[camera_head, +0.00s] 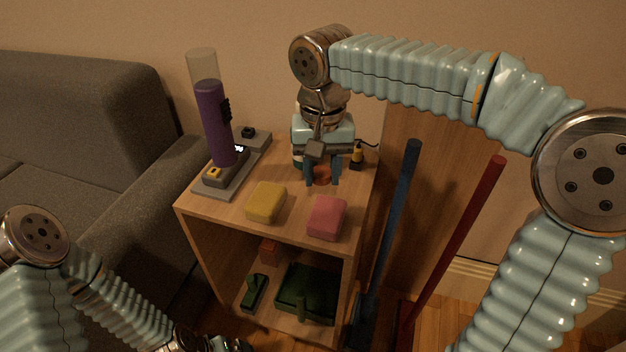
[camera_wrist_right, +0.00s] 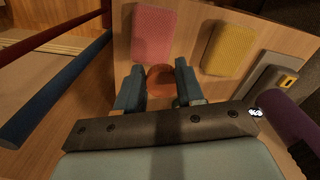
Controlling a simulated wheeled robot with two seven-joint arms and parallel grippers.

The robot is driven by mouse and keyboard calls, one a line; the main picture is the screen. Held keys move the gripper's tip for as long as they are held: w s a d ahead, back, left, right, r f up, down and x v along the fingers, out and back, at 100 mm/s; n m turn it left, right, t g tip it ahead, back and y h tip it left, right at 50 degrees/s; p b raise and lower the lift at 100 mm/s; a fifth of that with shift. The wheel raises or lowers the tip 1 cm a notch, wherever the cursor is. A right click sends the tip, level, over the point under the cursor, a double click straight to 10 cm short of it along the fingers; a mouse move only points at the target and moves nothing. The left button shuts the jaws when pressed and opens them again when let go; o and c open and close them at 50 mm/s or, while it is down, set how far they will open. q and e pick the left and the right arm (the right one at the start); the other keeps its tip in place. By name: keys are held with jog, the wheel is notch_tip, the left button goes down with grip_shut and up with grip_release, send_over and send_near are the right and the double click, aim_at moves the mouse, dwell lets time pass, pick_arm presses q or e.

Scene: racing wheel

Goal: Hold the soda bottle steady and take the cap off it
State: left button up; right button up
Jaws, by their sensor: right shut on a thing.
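My right gripper (camera_head: 322,178) reaches down over the back of the wooden cabinet top (camera_head: 230,205). Its two fingers are shut on a reddish-brown round thing (camera_head: 321,174), which also shows between the fingers in the right wrist view (camera_wrist_right: 160,78). I cannot tell whether this is a cap or part of a bottle. No soda bottle can be clearly made out; the gripper body hides what is behind it. My left arm comes in low at the left, and its gripper (camera_head: 225,344) is only partly in view at the bottom edge, away from the cabinet top.
A yellow sponge-like block (camera_head: 266,202) and a pink one (camera_head: 327,218) lie in front. A purple cylinder (camera_head: 215,125) stands on a grey base at the left. Blue (camera_head: 395,220) and red (camera_head: 460,235) poles lean at right.

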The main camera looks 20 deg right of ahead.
aim_at(319, 187)
jog(key=w+f, duration=0.3)
jog(key=w+d+f, duration=0.1)
jog(key=f, duration=0.1)
jog(key=shift+w+f, duration=0.2)
jog(key=shift+w, duration=0.2)
jog(key=shift+w+f, duration=0.2)
jog(key=shift+f, duration=0.8)
jog(key=shift+w+f, duration=0.15)
jog(key=shift+f, duration=0.8)
jog(key=shift+b, duration=0.35)
jog(key=shift+f, duration=0.2)
jog(key=o, duration=1.2)
jog(key=shift+c, duration=0.2)
jog(key=shift+r, duration=0.1)
